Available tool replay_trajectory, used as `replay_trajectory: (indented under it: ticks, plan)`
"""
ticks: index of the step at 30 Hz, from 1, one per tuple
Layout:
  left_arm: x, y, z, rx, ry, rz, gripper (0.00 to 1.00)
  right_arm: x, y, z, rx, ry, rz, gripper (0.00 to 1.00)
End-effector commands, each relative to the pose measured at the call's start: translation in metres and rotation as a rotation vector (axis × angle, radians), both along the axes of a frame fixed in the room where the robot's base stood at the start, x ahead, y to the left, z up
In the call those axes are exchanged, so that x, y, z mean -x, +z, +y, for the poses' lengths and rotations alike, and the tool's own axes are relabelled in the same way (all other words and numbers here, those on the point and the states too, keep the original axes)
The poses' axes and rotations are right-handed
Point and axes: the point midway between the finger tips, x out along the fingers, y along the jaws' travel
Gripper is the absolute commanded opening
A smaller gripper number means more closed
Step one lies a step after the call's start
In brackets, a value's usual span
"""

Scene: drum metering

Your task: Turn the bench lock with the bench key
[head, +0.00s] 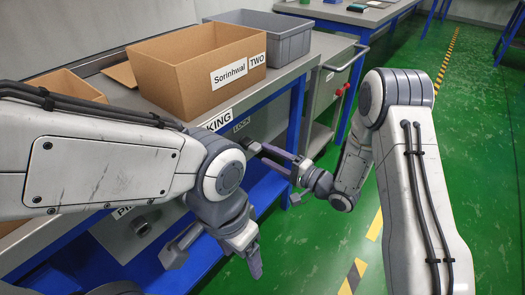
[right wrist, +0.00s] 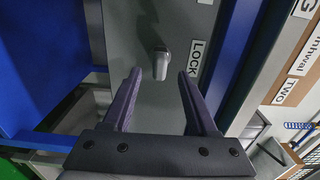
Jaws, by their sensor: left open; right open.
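In the right wrist view a grey, rounded piece (right wrist: 161,63) sticks out of the grey bench panel beside the LOCK label (right wrist: 197,58). It looks like the bench key seated in the bench lock, but the lock face behind it cannot be made out. My right gripper (right wrist: 158,80) is open, with its purple-grey fingers on either side of this piece and apart from it. My left gripper (head: 212,264) is open and empty, pointing down before the bench.
A cardboard box (head: 190,77) labelled Sorinhwai and TWO and a grey bin (head: 287,40) stand on the bench. A grey cart (head: 335,85) stands beyond the bench end. The green floor (head: 455,130) at the right is clear.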

Motion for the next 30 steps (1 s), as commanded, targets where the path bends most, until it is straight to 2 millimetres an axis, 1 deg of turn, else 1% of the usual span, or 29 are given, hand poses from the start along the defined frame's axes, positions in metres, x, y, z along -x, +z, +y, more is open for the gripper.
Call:
replay_trajectory:
  ticks: [1,6,11,16,30]
  plan:
    - [0.0,0.004,0.0,0.0,0.0,0.0,0.72,0.006,0.001,-0.011,0.0,-0.006,0.005,0.58]
    - [0.0,0.009,0.0,0.0,0.0,0.0,0.72,0.026,0.001,-0.038,-0.001,-0.006,0.004,0.58]
    - [0.0,0.012,0.0,0.0,0.0,0.0,0.72,0.038,0.0,-0.053,0.0,-0.004,0.002,0.58]
    - [0.0,0.012,0.0,0.0,0.0,0.0,0.72,0.042,0.0,-0.058,-0.001,-0.001,0.001,0.58]
    - [0.0,0.012,0.0,0.0,0.0,0.0,0.72,0.042,0.0,-0.058,-0.001,0.0,0.001,0.58]
